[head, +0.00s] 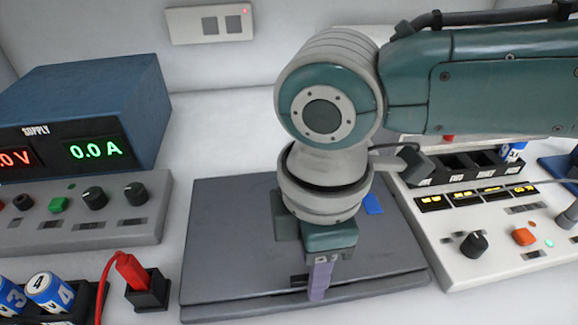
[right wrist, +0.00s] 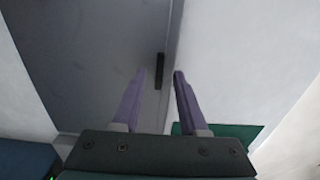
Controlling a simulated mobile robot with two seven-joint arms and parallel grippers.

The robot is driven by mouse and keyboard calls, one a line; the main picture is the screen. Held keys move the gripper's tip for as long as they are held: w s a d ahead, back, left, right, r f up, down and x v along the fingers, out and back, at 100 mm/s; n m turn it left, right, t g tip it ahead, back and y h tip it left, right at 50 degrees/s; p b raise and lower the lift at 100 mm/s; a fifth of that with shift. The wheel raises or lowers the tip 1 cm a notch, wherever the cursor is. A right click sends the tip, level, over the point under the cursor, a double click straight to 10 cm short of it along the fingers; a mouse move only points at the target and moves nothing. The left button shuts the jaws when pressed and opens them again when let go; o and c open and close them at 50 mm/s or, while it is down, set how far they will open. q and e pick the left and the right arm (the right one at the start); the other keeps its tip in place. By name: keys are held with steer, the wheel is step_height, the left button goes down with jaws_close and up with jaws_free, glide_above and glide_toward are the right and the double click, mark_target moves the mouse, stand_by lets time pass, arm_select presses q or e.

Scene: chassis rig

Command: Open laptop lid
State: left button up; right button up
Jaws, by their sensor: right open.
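The laptop is a flat dark grey slab lying on the white bench, its lid (head: 225,235) shut down on the base (head: 375,291). In the right wrist view the laptop (right wrist: 85,45) fills the left side, with a black notch (right wrist: 160,70) at its edge. My right gripper (head: 319,285) is over the laptop's front edge, near the middle, its purple fingers pointing down. In the right wrist view its fingers (right wrist: 159,74) are apart with nothing held between them, the notch showing between the tips. Contact with the lid cannot be told. My left gripper is not in view.
A blue power supply (head: 85,105) and its grey control panel (head: 90,205) stand on the left. A red plug in a black socket block (head: 150,290) is close to the laptop's left side. A white control panel (head: 455,220) with knobs is close on the right.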

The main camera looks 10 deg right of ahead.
steer(key=shift+f, duration=0.6)
steer(key=shift+c, duration=0.2)
jaws_close()
stand_by(0.8)
